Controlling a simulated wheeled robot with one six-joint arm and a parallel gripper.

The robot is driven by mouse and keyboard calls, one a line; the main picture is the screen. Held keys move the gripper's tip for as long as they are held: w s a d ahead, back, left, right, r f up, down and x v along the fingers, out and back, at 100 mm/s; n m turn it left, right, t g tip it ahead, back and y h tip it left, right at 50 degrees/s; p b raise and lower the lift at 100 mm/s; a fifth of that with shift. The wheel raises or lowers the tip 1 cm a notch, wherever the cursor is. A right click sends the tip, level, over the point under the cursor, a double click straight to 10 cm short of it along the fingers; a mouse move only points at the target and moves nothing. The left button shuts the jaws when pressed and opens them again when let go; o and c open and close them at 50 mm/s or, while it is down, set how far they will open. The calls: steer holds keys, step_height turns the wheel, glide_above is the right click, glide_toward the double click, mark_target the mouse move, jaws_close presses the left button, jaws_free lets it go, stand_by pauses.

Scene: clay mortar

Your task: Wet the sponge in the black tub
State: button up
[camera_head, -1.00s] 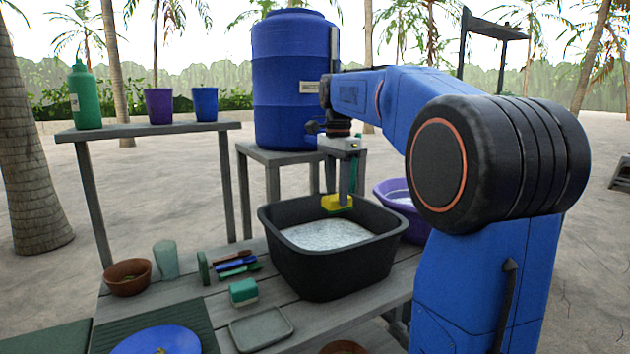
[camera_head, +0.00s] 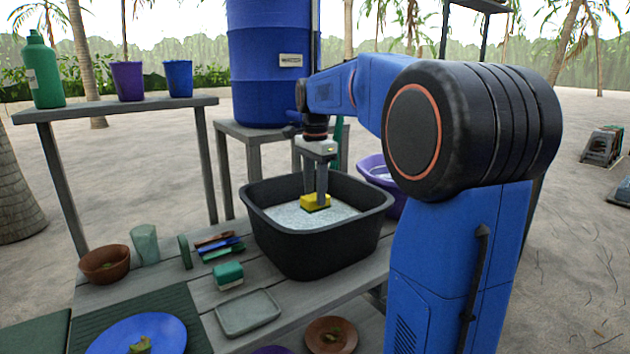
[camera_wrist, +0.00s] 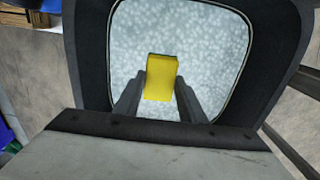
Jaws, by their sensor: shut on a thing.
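The black tub (camera_head: 315,245) stands on the grey slatted table and holds pale, foamy-looking water (camera_head: 345,209). My gripper (camera_head: 315,201) points down inside the tub's rim and is shut on the yellow sponge (camera_head: 313,203). In the wrist view the yellow sponge (camera_wrist: 161,78) sits between both fingers (camera_wrist: 160,92), with the water (camera_wrist: 205,50) all round it. The sponge is at or very near the water surface; whether its underside is in the water I cannot tell.
A purple basin (camera_head: 380,172) stands behind the tub at right. A green-and-white block (camera_head: 229,276), a grey tray (camera_head: 247,313), brushes (camera_head: 219,245) and a brown bowl (camera_head: 104,263) lie left of the tub. A blue barrel (camera_head: 268,70) stands behind.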

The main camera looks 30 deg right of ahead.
steer(key=shift+f, duration=5.1)
steer(key=shift+r, duration=0.1)
steer(key=shift+r, duration=8.25)
